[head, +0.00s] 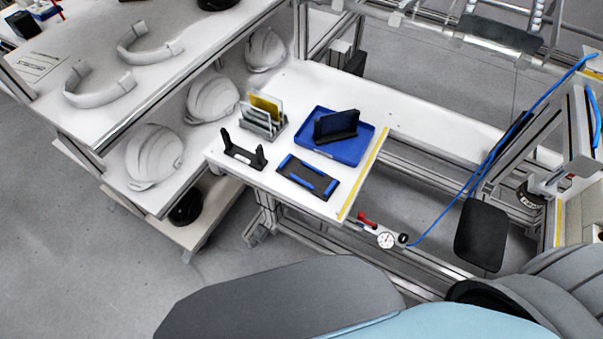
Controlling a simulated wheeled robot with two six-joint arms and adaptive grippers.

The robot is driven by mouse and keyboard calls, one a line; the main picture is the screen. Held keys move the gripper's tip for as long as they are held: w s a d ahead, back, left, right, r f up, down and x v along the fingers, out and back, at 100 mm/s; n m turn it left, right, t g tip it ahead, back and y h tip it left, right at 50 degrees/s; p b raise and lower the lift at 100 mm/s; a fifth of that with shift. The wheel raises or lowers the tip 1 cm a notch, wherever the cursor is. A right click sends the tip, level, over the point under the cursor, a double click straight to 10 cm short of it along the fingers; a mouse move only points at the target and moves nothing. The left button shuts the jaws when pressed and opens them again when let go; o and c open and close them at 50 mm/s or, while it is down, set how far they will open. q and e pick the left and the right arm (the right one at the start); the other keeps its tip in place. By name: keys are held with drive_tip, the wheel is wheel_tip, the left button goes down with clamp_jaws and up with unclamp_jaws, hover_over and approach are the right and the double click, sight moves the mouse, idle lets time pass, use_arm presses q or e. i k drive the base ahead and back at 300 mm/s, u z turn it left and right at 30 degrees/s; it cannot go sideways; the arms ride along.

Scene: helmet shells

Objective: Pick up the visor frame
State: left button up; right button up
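Two white, U-shaped frames with blocky ends lie on the upper white shelf at the upper left of the head view. The nearer frame (78,97) lies to the left, and the farther frame (138,55) lies up and right of it. They look like visor frames, but I cannot tell which one is meant. They lie apart and nothing touches them. Neither my left nor my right gripper is in view.
White helmet shells (153,157) sit on the shelf below. The white workbench (285,85) holds a blue tray (350,152) with a black holder (335,126), a black bracket (243,153), a black-and-blue fixture (308,177) and a plate rack (258,126). Grey floor (60,240) is clear at lower left.

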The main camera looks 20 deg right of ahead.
sight(258, 161)
drive_tip(key=z, duration=4.05)
drive_tip(key=k, duration=1.35)
drive_tip(key=u, duration=1.65)
